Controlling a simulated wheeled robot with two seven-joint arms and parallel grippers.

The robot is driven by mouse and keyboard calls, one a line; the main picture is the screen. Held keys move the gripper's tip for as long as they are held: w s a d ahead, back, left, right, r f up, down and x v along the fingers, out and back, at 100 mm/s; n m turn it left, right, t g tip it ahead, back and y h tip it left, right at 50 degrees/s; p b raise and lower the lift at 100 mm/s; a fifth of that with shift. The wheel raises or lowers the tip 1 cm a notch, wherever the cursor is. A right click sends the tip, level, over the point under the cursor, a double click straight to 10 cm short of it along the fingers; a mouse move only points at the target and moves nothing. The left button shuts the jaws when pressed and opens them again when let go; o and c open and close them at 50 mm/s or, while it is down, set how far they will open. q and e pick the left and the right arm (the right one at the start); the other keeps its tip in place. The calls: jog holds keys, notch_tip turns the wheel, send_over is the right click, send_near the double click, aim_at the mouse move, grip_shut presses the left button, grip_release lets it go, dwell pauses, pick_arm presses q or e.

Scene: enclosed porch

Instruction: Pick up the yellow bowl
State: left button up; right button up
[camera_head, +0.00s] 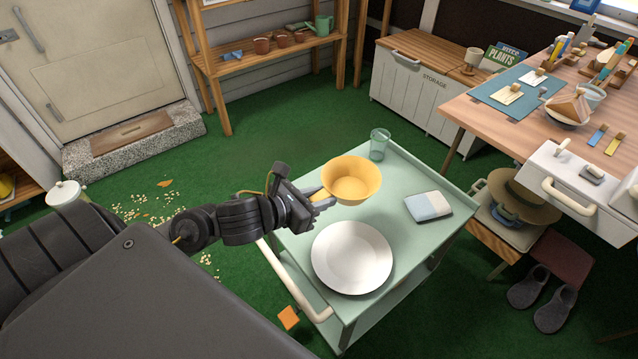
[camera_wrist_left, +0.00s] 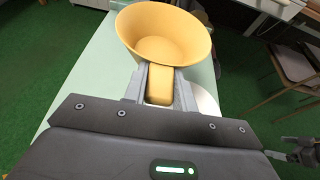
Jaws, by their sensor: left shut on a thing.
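The yellow bowl (camera_head: 352,182) is upright over the green cart in the head view, and my left gripper (camera_head: 325,199) is at its left side. In the left wrist view the bowl (camera_wrist_left: 165,38) is at the top, with the left gripper's fingers (camera_wrist_left: 160,82) shut on it. The picture does not show clearly whether the bowl's base touches the cart top.
A wooden desk (camera_head: 477,115) stands to the right. Green floor (camera_head: 285,125) is open behind the cart.

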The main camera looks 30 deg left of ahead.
jog(key=shift+s+p+x, duration=0.2)
jog(key=shift+p+x, duration=0.1)
jog(key=shift+x, duration=0.55)
jog(key=shift+s+p+x, duration=0.2)
jog(key=shift+p+x, duration=0.1)
jog(key=shift+x, duration=0.6)
jog(key=shift+s+p+x, duration=0.15)
jog(key=shift+p+x, duration=0.15)
jog(key=shift+x, duration=0.55)
